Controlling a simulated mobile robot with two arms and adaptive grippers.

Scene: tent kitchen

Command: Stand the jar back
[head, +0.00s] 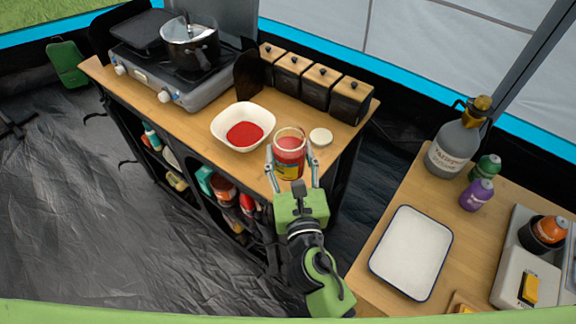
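The jar (290,158) is glass with red contents and a yellow label, and its top is open. It is upright at the front edge of the wooden counter (222,97). I cannot tell whether its base touches the wood. My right gripper (290,160) comes from below with one finger on each side of the jar and looks shut on it. The fingers hide part of its sides. A round pale lid (320,136) lies just right of the jar. My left gripper is not in view.
A white bowl (221,124) with red sauce (244,134) stands left of the jar. Several black canisters (318,88) line the back. A stove (146,78) with a pot (190,45) is at left. A side table (392,188) holds a white tray (411,252) and bottles.

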